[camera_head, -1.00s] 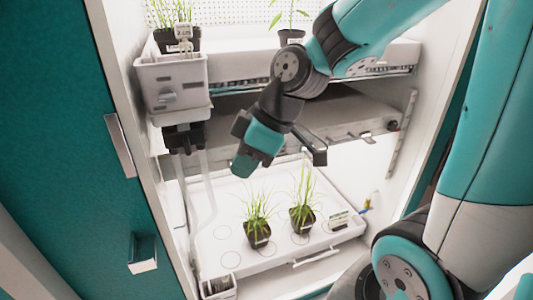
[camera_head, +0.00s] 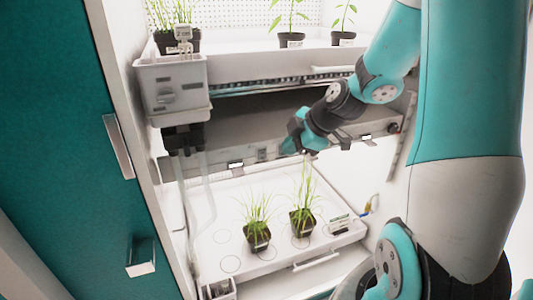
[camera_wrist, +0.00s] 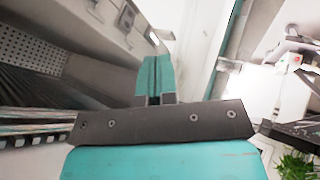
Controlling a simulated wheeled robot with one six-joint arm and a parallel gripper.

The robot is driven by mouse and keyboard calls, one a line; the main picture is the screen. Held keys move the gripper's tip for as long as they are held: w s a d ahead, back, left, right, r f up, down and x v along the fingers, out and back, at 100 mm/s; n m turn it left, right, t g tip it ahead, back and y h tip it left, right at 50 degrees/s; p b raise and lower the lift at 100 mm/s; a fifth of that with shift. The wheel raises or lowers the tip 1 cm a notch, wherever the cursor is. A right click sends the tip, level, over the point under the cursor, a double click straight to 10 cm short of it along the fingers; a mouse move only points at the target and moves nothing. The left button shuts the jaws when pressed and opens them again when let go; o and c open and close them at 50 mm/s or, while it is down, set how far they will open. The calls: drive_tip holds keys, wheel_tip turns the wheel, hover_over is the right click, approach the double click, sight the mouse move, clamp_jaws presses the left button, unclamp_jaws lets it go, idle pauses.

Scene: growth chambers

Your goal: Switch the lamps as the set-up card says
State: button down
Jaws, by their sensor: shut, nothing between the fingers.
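The lamp shelf (camera_head: 215,165) is the grey middle shelf of the open chamber. Its front edge carries small switch-like parts and pale labels (camera_head: 236,164), too small to read. A dark round knob (camera_head: 393,127) sits at its right end. My gripper (camera_head: 291,146) is at the middle of this front edge and hides part of it; I cannot tell whether it touches. In the wrist view its teal fingers (camera_wrist: 155,77) are together, with nothing between them. No set-up card can be clearly made out. No lamp setting can be read.
Two potted grasses (camera_head: 257,237) stand on the lower white tray (camera_head: 285,258), with a small label (camera_head: 340,223) at its right. More pots (camera_head: 291,38) stand above. A grey box (camera_head: 172,92) hangs at upper left. The teal door (camera_head: 60,130) is on the left.

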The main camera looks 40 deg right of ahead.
sight(266, 153)
drive_tip(key=w+f, duration=0.2)
drive_tip(key=w+a+f+p, duration=0.1)
drive_tip(key=w+f, duration=0.1)
drive_tip(key=w, duration=0.1)
drive_tip(key=w+f+p, duration=0.1)
drive_tip(key=w+f, duration=0.1)
drive_tip(key=shift+w+a, duration=0.15)
drive_tip(key=shift+w, duration=0.65)
